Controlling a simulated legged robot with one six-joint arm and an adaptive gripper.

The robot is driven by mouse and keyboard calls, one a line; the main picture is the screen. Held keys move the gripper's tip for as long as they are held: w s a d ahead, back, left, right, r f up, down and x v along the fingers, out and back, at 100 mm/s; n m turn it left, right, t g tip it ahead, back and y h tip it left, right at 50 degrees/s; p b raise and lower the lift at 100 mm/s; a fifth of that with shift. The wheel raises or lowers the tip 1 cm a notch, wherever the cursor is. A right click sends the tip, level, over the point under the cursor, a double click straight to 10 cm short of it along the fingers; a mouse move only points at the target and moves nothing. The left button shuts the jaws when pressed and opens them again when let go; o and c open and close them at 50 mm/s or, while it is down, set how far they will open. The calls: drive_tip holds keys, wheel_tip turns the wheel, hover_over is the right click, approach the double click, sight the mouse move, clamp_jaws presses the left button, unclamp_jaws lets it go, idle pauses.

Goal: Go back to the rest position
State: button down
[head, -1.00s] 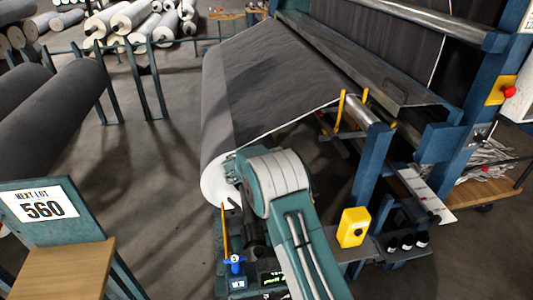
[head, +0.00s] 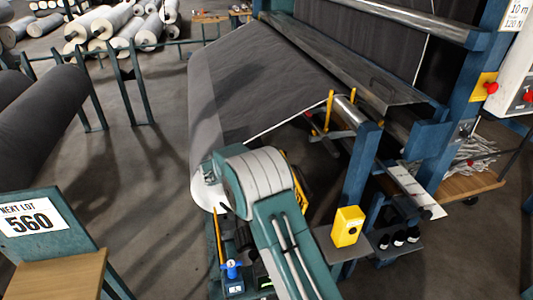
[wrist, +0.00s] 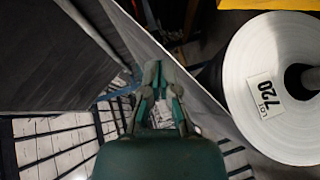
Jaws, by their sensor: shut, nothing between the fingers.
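My gripper (wrist: 158,75) shows in the wrist view with its two fingers together and nothing held between them. Beyond it hangs grey fabric, and a white roll end (wrist: 278,85) with a label reading "LOT 720" is to its right, apart from the fingers. In the head view my arm reaches forward over the near end of the large grey roll (head: 215,110). The gripper itself is hidden there behind the arm.
A blue machine frame (head: 360,165) with a yellow box (head: 347,226) stands to the right. A "NEXT LOT 560" sign (head: 32,219) and wooden board (head: 60,274) are at lower left. Dark rolls (head: 45,115) lie at left. Open floor (head: 150,180) lies between.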

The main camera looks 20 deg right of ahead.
drive_tip(key=shift+s+d+r+v, duration=0.4)
drive_tip(key=shift+r+v, duration=0.05)
drive_tip(key=shift+v, duration=2.95)
drive_tip(key=s+d+r+m+g+y, duration=0.25)
drive_tip(key=s+d+r, duration=0.2)
drive_tip(key=s, duration=0.35)
drive_tip(key=s+d+r+m+g+y, duration=0.1)
drive_tip(key=s+d+r+g, duration=0.25)
drive_tip(key=s+r, duration=0.35)
drive_tip(key=s+a+r+m+t+y, duration=0.1)
drive_tip(key=s+a+y, duration=0.3)
drive_tip(key=s, duration=2.2)
drive_tip(key=t+y, duration=0.1)
drive_tip(key=y, duration=0.4)
drive_tip(key=shift+s+t, duration=0.25)
drive_tip(key=shift+t, duration=0.15)
drive_tip(key=shift+r+m, duration=0.1)
drive_tip(key=shift+m, duration=0.15)
